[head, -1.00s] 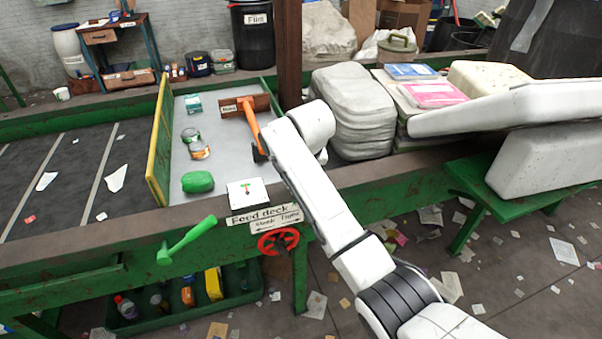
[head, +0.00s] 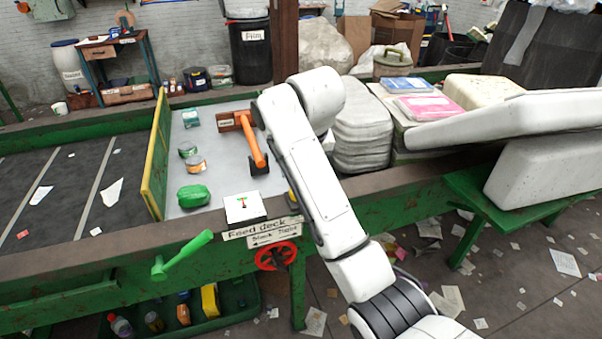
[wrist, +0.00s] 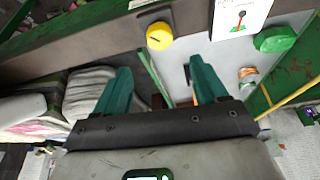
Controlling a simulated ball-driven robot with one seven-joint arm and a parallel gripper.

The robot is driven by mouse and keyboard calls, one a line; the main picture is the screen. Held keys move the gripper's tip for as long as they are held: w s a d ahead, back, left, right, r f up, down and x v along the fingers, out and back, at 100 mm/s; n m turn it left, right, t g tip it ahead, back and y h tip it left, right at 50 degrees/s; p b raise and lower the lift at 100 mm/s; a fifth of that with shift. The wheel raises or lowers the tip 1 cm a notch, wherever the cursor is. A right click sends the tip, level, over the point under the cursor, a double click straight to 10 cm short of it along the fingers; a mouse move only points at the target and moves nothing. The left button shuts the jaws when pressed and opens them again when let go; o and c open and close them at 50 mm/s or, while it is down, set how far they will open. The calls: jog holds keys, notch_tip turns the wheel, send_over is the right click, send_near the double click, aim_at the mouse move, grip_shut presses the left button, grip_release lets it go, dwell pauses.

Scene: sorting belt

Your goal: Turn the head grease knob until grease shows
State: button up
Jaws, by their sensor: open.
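A round yellow knob (wrist: 159,36) with a dark slot-like mark sits on the deck's edge beam in the wrist view. It looks like the grease knob, but I see no label on it. In the head view only a yellow sliver (head: 292,199) shows beside my arm. My gripper (wrist: 161,66) is open and empty, its two green fingers apart, with the knob beyond the fingertips and not touched. My arm hides the gripper in the head view. I see no grease.
A red handwheel (head: 278,256) and green lever (head: 183,254) are on the front. An orange-handled tool (head: 254,145), green lump (head: 193,196) and tins lie on the deck. Stacked grey slabs (head: 362,130) stand right.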

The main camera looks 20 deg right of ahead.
jog(key=shift+r, duration=0.1)
jog(key=s+d+f+n+t+y+b, duration=0.1)
jog(key=s+f+n+t+y+b, duration=0.2)
jog(key=f, duration=0.5)
jog(key=s+d+f+t+y+b, duration=0.1)
jog(key=s+f+t+b, duration=0.15)
jog(key=f+b, duration=0.4)
notch_tip(320, 180, up, 3)
jog(key=d+n+t+y+b, duration=0.2)
jog(key=t+b, duration=0.1)
jog(key=t, duration=0.4)
jog(key=shift+m, duration=0.3)
jog(key=p+x, duration=0.1)
jog(key=x, duration=0.9)
jog(key=shift+w+a, duration=0.25)
jog(key=shift+w, duration=0.05)
